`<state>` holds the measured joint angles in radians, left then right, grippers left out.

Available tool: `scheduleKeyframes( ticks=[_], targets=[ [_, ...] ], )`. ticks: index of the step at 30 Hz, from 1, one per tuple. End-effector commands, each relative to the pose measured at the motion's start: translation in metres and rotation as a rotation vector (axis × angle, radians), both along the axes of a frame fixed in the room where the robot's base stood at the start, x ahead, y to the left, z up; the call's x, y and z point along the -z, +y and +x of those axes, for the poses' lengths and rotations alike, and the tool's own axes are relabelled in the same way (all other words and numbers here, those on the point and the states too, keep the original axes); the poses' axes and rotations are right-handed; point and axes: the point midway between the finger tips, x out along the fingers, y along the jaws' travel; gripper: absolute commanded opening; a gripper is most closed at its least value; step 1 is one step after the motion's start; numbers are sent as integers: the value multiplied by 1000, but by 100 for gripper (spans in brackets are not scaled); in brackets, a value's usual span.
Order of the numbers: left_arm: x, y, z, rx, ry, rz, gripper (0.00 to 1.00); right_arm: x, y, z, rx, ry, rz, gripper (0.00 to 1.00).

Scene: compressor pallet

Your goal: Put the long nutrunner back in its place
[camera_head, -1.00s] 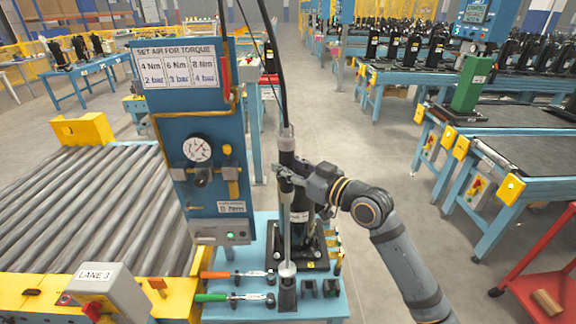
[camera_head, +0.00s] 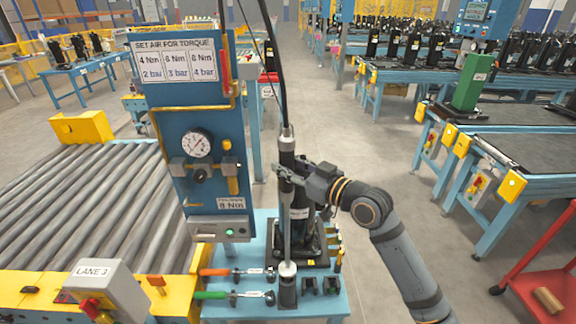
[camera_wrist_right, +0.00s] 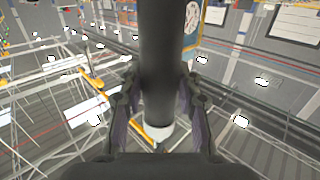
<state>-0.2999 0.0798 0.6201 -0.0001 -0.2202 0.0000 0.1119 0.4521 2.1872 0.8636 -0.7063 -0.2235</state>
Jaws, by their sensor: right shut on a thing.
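The long nutrunner (camera_head: 287,215) is a dark tool with a slim grey shaft, hanging upright from a black hose. My right gripper (camera_head: 286,173) is shut around its upper body, and the wrist view shows the dark barrel (camera_wrist_right: 160,70) between both fingers. The white collar at its lower end (camera_head: 287,268) is directly over a black upright holder (camera_head: 287,292) on the small blue table. I cannot tell whether the tip sits inside the holder or just above it. My left gripper is not in view.
A dark compressor (camera_head: 302,215) stands close behind the nutrunner. An orange-handled tool (camera_head: 215,272) and a green-handled tool (camera_head: 210,295) lie left of the holder. The blue torque panel (camera_head: 205,110) with a gauge stands at left.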

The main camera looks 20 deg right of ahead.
Motion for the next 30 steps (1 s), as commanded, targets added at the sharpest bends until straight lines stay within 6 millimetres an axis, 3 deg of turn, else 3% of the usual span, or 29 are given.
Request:
scheduleKeyframes(
  ticks=[30],
  targets=[
    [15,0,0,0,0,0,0,15,1,0,-1,-7,3,0]
  ],
)
